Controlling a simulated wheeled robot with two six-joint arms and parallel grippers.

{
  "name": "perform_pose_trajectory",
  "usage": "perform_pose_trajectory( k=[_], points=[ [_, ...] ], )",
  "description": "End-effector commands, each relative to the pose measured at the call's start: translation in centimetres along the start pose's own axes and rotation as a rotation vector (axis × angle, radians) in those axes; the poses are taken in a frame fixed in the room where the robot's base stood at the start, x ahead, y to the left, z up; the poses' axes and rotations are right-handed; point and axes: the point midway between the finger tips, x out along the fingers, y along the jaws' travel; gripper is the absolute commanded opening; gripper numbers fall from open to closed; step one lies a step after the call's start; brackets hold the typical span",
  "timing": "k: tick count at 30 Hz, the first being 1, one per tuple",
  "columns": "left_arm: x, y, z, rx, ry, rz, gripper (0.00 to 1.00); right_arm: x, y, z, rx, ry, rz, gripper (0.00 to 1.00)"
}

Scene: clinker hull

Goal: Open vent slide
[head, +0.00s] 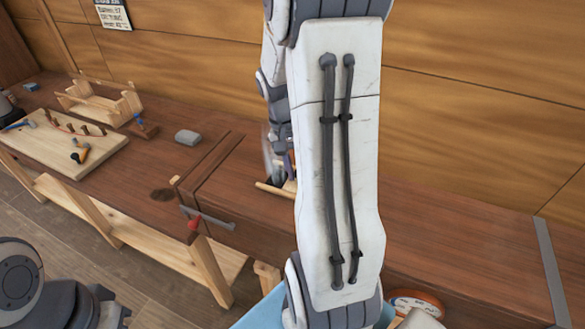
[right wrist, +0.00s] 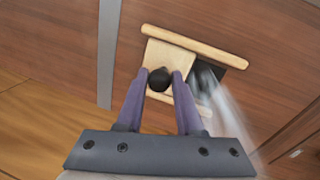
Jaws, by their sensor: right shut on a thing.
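The vent slide (right wrist: 170,54) is a pale wooden plate between two pale wooden rails (right wrist: 195,46), with a round black knob (right wrist: 159,79) on it. My right gripper (right wrist: 161,76) is shut on the knob, one purple finger on each side. A dark opening (right wrist: 208,76) shows to the right of the plate in the right wrist view, so it is at least partly uncovered. A whitish stream comes from it. In the head view my right arm hides most of the vent; one rail end (head: 274,190) shows. My left gripper is not in view.
The vent is in a brown wooden surface beside a workbench (head: 165,165). The bench holds a grey block (head: 188,137), a pale board (head: 60,140) with tools, and a wooden frame (head: 100,100). An orange tape roll (head: 418,302) lies at lower right.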

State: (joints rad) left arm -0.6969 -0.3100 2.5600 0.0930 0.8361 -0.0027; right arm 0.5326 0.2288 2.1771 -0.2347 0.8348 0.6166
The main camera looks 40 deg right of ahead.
Motion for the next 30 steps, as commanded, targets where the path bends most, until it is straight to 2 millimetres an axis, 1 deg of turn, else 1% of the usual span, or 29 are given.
perform_pose_trajectory(
  k=[2, 3, 5, 14, 17, 20, 27, 30],
  points=[
    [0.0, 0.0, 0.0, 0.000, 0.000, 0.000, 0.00, -0.1, 0.0, -0.1, -0.001, 0.004, -0.001, 0.00],
    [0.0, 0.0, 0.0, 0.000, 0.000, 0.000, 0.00, -0.1, 0.0, -0.1, -0.001, 0.004, -0.001, 0.44],
    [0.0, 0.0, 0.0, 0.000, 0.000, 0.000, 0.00, -0.1, 0.0, -0.1, -0.001, 0.004, -0.001, 0.66],
    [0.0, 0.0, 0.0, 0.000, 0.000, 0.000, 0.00, -0.1, -0.1, 0.0, -0.001, 0.002, 0.000, 0.66],
    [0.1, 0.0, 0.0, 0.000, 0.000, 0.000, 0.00, -0.5, -0.1, -0.1, -0.001, 0.004, -0.001, 0.66],
    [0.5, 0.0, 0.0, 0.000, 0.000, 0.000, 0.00, -1.8, -0.2, -0.2, 0.000, 0.007, -0.002, 0.66],
    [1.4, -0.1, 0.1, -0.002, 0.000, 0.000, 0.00, -6.6, -0.2, -0.2, -0.001, 0.008, -0.003, 0.66],
    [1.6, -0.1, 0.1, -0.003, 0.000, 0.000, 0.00, -8.3, -0.2, -0.1, -0.001, 0.007, -0.003, 0.66]
  ],
)
